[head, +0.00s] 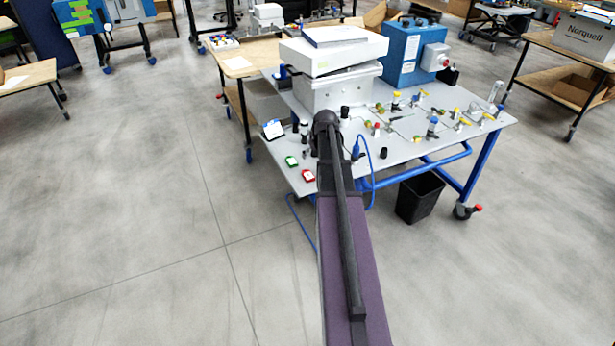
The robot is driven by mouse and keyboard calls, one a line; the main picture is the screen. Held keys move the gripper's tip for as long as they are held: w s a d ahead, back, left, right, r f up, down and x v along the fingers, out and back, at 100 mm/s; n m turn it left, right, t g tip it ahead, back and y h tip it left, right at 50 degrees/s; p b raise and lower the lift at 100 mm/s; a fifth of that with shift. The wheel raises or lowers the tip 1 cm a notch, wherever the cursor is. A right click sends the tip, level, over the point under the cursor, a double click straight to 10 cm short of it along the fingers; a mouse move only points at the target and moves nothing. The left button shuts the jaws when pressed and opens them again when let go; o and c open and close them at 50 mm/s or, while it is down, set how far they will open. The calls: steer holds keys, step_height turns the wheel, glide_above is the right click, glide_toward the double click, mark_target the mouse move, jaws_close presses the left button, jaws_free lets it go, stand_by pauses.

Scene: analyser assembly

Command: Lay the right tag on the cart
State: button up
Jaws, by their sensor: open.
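Two small tags lie at the near left corner of the grey-topped cart (459,141). The green and white tag (291,161) is on the left. The red and white tag (308,175) is to its right and a little nearer to me. Both look flat on the cart top, apart from each other. My arm reaches from the bottom of the head view up over the cart's front edge, passing just right of the red tag. My gripper cannot be made out; the arm's dark far joint is the last part that shows.
A white boxy device (330,88) and a blue unit (407,50) stand at the cart's back. Several small valves and fittings cover the right half. A small screen (272,129) stands at the left edge. A blue cable (369,160) hangs in front. A black bin (419,197) is below.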

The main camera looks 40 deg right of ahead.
steer(key=shift+f, duration=0.1)
steer(key=b, duration=0.8)
glide_above(307, 174)
steer(key=s, duration=0.2)
step_height(307, 174, down, 8)
steer(key=shift+r, duration=0.1)
steer(key=shift+b+x, duration=2.45)
steer(key=shift+x, duration=0.15)
steer(key=shift+s+a, duration=0.1)
steer(key=c, duration=1.1)
steer(key=shift+r, duration=0.15)
